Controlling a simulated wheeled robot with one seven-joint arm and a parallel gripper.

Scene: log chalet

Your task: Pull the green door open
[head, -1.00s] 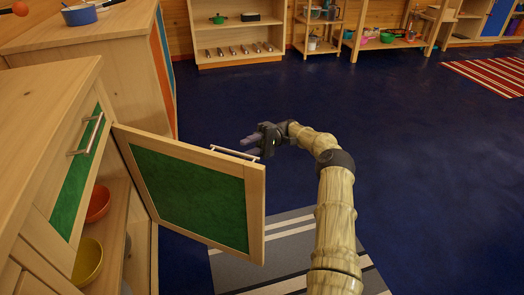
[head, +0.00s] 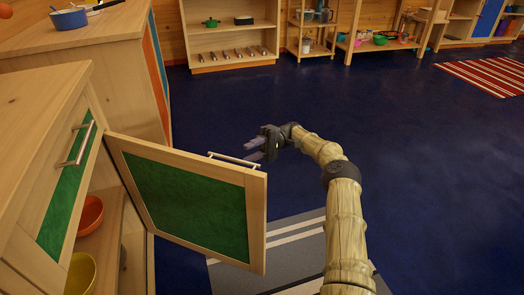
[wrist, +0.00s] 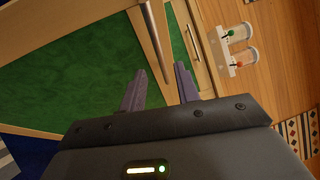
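The green door (head: 190,205) has a pale wood frame and a green panel. It stands swung wide out from the cabinet at left, with the cabinet interior showing. Its silver bar handle (head: 232,160) runs along the top part of the door's far side. My gripper (head: 252,149) is just beyond the handle, near the door's upper right corner. In the wrist view my gripper (wrist: 160,72) has its two purple fingers apart. The handle (wrist: 154,40) shows in the gap between them, and neither finger visibly presses on it. The green panel (wrist: 75,65) fills the left behind them.
The cabinet holds an orange bowl (head: 89,214) and a yellow bowl (head: 80,274). A green drawer front (head: 65,205) with a silver handle is above them. A striped rug (head: 290,255) lies below my arm. The blue floor (head: 420,170) to the right is clear.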

